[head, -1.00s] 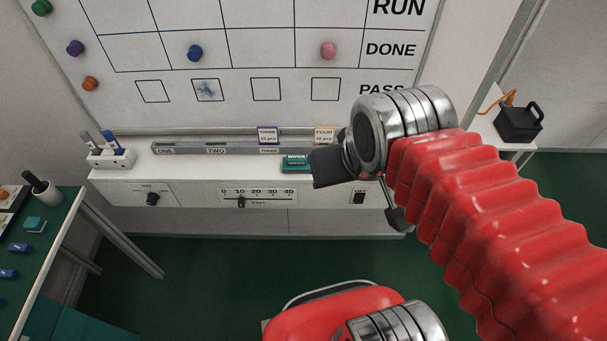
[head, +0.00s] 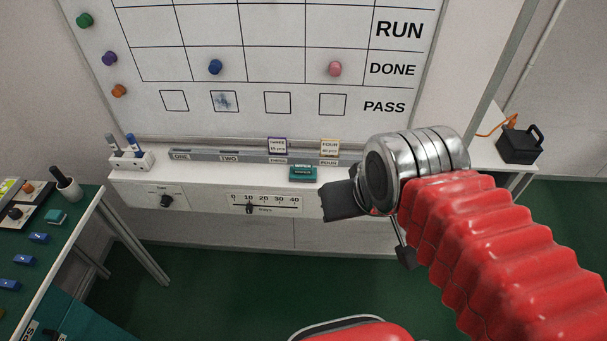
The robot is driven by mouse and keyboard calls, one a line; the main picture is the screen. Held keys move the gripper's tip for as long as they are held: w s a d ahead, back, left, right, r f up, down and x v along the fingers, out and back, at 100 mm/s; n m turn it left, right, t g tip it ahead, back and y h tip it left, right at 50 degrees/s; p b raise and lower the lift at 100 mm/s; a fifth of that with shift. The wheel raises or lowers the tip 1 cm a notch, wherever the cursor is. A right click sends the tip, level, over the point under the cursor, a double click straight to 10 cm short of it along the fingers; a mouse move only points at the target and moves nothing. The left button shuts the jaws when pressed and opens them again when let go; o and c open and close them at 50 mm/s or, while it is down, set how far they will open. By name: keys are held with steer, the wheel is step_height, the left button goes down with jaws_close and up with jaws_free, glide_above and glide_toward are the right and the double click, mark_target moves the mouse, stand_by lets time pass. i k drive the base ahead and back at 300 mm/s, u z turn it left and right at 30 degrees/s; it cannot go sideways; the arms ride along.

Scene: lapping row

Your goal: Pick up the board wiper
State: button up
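The board wiper (head: 303,174) is a small teal block with a label on its top. It lies on the white ledge (head: 140,182) below the whiteboard, in front of the grey card rail. My gripper (head: 372,229) is just right of the wiper and lower in the picture, apart from it. Its two dark fingers are spread wide with nothing seen between them. The wrist hides part of the ledge's right end.
The whiteboard (head: 270,77) has coloured magnets and a blue smudge in one PASS box. A marker holder (head: 131,160) stands at the ledge's left. A green-topped table (head: 75,208) is at left, with another teal block (head: 57,217). A black box (head: 520,146) sits far right.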

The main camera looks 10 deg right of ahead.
mark_target(300, 173)
steer(key=u, duration=1.65)
steer(key=i, duration=1.2)
steer(key=z, duration=1.55)
